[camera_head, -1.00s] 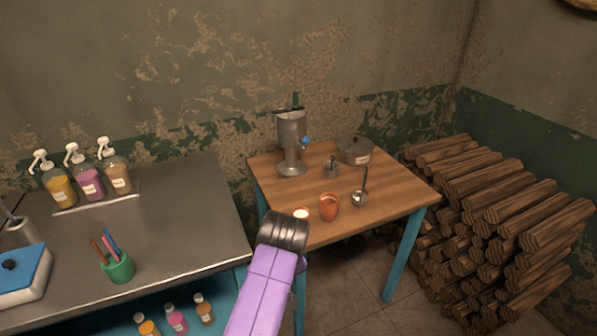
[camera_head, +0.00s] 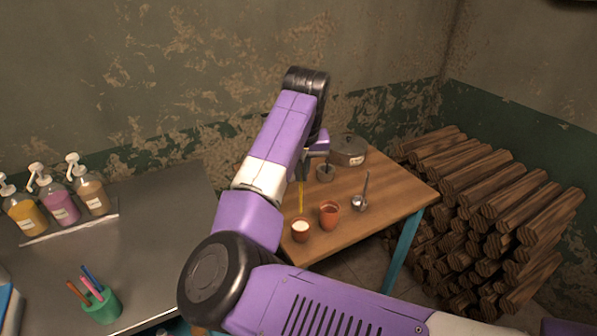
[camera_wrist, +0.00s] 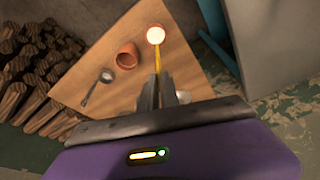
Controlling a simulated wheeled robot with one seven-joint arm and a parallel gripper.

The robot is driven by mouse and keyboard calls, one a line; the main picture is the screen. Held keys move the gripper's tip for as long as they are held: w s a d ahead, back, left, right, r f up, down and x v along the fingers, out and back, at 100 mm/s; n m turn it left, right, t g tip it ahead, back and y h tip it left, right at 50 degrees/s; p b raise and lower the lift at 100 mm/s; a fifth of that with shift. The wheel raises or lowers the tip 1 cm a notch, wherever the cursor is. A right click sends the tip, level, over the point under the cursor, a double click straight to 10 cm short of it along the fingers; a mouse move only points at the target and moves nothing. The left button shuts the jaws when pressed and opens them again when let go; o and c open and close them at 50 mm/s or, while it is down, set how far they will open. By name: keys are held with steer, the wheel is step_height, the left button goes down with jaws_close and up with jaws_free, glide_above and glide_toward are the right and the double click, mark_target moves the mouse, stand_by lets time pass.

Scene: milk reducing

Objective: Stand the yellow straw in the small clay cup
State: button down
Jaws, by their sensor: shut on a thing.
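My gripper (camera_wrist: 158,80) is shut on the yellow straw (camera_wrist: 157,62), which points down from the fingertips. In the head view my arm hides most of the gripper, but the straw (camera_head: 301,197) shows, upright. The small clay cup (camera_head: 300,234), with white contents, stands upright near the table's front edge; it also shows in the wrist view (camera_wrist: 156,41). The straw's lower end appears at or just above this cup's rim; I cannot tell whether it is inside.
A lidded pot (camera_head: 348,151) and a small metal item (camera_head: 325,173) stand farther back on the wooden table (camera_head: 395,205). A grey counter (camera_head: 150,225) is at left; logs (camera_head: 490,200) are stacked at right.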

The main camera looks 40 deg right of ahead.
steer(key=shift+f+b, duration=1.9)
steer(key=shift+b, duration=0.05)
steer(key=shift+f+b, duration=0.55)
steer(key=shift+f, duration=2.45)
steer(key=c, duration=1.1)
jaws_free()
step_height(320, 180, up, 7)
steer(key=p, duration=0.7)
glide_above(301, 202)
steer(key=shift+a, duration=0.1)
